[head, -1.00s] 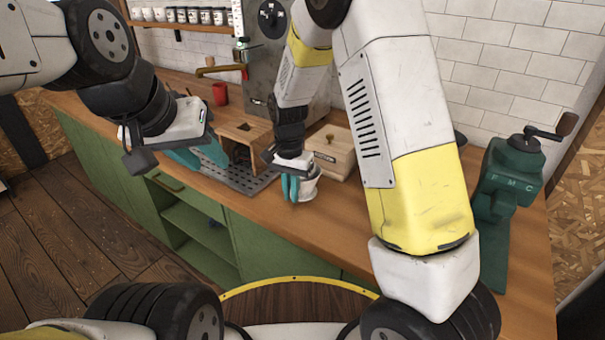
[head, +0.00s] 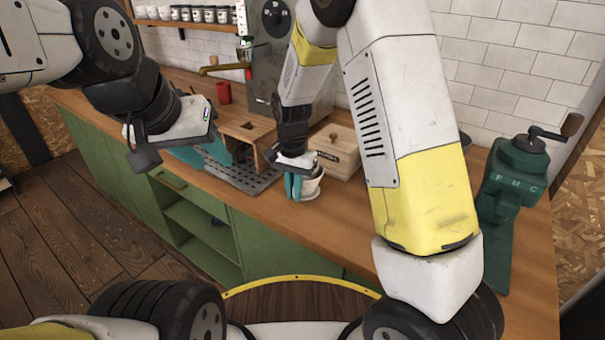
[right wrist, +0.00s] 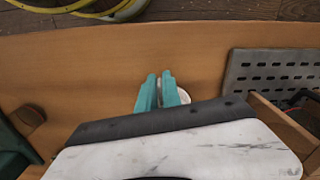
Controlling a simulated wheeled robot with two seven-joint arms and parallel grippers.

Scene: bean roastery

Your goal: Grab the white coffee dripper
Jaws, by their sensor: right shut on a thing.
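The white coffee dripper (head: 313,187) stands near the front edge of the wooden counter, partly hidden by my right gripper. My right gripper (head: 293,188) points down, with its teal fingers shut on the dripper's left side. In the right wrist view the fingers (right wrist: 158,92) are close together, and a sliver of the white dripper (right wrist: 184,96) shows beside them. Most of it is hidden there by the fingers and the gripper body. My left gripper (head: 203,155) is off to the left above the counter, its teal fingers apart and nothing visible between them.
A dark slotted tray (head: 243,178) and a wooden stand (head: 243,142) are left of the dripper. A wooden box (head: 337,152) is close behind it. A green hand grinder (head: 505,185) stands at the right. The counter (head: 345,218) is clear to the dripper's front right.

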